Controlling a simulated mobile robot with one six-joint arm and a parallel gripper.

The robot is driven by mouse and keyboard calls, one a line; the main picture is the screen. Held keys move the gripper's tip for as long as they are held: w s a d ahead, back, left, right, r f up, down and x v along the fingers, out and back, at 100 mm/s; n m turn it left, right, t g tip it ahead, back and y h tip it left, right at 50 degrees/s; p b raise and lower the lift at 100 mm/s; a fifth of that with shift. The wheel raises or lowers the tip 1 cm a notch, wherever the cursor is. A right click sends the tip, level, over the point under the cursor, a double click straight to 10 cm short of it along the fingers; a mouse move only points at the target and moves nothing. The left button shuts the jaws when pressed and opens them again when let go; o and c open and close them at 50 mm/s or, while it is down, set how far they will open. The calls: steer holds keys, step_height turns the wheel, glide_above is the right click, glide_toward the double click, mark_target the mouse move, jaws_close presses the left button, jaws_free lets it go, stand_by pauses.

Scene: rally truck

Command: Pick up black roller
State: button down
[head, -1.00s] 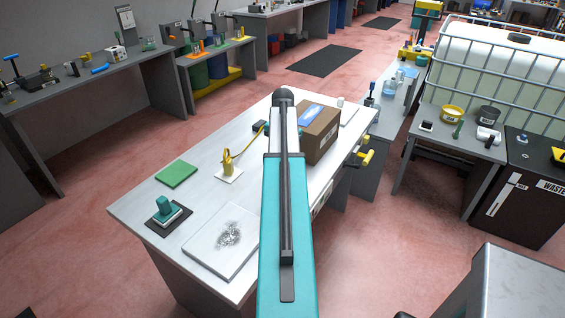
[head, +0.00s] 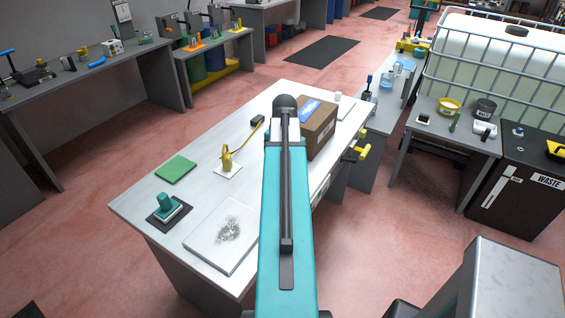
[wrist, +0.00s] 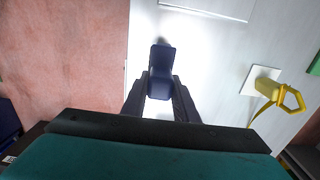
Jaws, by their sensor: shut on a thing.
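The black roller (wrist: 161,62) shows in the wrist view as a dark, blue-black piece between the two fingers. My gripper (wrist: 160,88) is shut on it, one dark finger on each side. The pale worktop lies beyond it; I cannot tell from this view how far above the surface it is. In the head view my teal arm hides the gripper and the roller.
The white table (head: 150,205) carries a cardboard box (head: 322,130) right of my arm, a yellow tool (head: 227,160) on a white pad, a green pad (head: 176,169), a teal-handled stamp (head: 165,204) and a pale slab (head: 210,248). Yellow handles (head: 357,152) stick out at its right edge.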

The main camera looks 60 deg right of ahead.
steer(key=s+a+p, duration=0.1)
steer(key=s+a, duration=0.2)
steer(key=a, duration=0.1)
steer(key=shift+s+a+r, duration=0.3)
steer(key=shift+s+a, duration=0.1)
stand_by(0.5)
steer(key=c, duration=2)
jaws_free()
jaws_close()
